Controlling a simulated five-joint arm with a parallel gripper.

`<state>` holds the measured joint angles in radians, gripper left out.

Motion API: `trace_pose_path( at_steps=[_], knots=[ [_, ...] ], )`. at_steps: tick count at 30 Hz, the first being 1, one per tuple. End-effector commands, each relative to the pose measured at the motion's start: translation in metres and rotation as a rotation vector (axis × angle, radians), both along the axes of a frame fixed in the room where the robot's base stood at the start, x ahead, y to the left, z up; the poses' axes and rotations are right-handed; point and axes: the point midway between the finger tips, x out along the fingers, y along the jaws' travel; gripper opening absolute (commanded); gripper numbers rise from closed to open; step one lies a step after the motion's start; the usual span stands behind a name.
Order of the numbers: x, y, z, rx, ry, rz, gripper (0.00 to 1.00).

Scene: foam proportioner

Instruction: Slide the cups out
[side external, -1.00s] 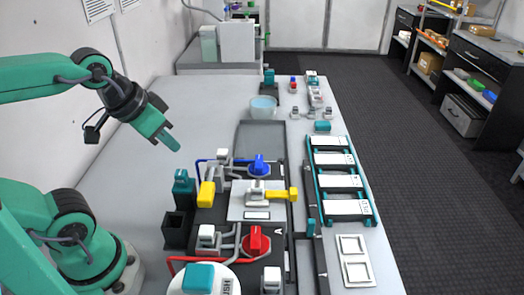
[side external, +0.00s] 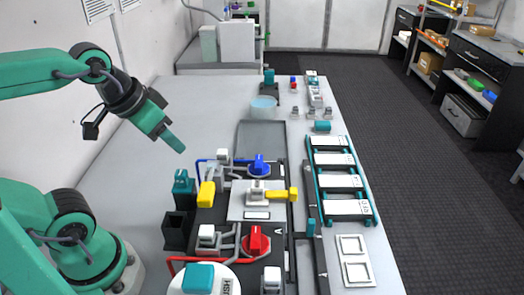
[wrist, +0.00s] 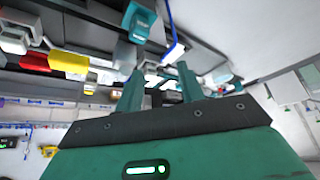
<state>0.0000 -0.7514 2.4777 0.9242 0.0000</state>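A pale blue, round cup-like container (side external: 264,107) stands at the far end of the bench, behind a grey tray. A black square open-topped holder (side external: 177,230) stands at the left of the equipment, in front of a teal-topped block (side external: 183,183). I cannot tell which of these are the task's cups. My gripper (side external: 180,149) hangs above the bench, left of the equipment and apart from everything. In the wrist view my gripper (wrist: 159,80) has its two fingers apart, with nothing between them.
A blue knob (side external: 259,164), a red knob (side external: 254,241) and yellow handles (side external: 280,195) stand up from the equipment. A teal rack (side external: 340,180) with white plates lies at the right. A white double frame (side external: 355,260) lies in front of it. The bench's left side is clear.

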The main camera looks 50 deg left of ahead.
Motion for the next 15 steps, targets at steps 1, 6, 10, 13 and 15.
trace_pose_path(
  at_steps=[1,6,10,13,15],
  knots=[
    [0.000,0.000,0.006,0.000,-0.003,0.000,0.38],
    [0.001,0.000,0.030,0.000,-0.004,0.000,0.38],
    [0.003,-0.002,0.046,0.001,0.006,-0.011,0.38],
    [0.011,-0.007,0.050,0.007,0.027,-0.041,0.38],
    [0.017,-0.011,0.054,0.010,0.042,-0.064,0.38]
  ],
)
